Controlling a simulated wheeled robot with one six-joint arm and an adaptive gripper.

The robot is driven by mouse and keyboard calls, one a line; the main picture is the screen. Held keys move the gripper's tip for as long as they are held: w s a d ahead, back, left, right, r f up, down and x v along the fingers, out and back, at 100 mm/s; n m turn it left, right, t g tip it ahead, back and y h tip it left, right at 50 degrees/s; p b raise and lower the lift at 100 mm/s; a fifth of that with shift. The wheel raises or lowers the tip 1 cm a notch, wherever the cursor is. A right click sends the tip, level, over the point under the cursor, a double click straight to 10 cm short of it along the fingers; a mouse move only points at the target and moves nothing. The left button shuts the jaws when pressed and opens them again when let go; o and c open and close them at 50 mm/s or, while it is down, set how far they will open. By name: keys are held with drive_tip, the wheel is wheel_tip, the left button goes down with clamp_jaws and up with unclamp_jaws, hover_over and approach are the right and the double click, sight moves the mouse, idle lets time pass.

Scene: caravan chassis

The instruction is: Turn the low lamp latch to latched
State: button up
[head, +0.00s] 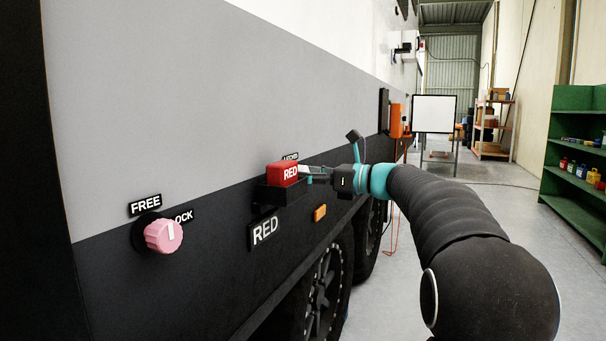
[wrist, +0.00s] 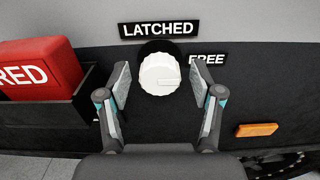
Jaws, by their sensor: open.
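A white round knob (wrist: 159,75) with ridged sides sits on the dark lower panel in the wrist view. A LATCHED sign (wrist: 159,29) is above it and a partly covered FREE sign (wrist: 207,60) is to its right. A thin line on the knob's face runs to the right, towards FREE rather than up to LATCHED. My gripper (wrist: 160,88) is open, with one finger left and one right of the knob; contact cannot be told. In the head view my gripper (head: 318,174) is at the panel, and the knob is mostly hidden there.
A red box (wrist: 38,68) marked RED sits in a black holder (wrist: 70,110) close left of my gripper. An orange marker (wrist: 256,129) is at lower right. A pink knob (head: 163,235) with its own FREE sign is further left.

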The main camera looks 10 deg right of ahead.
drive_tip(key=shift+w+a, duration=0.25)
drive_tip(key=shift+a, duration=0.1)
drive_tip(key=c, duration=1.2)
drive_tip(key=shift+o, duration=0.2)
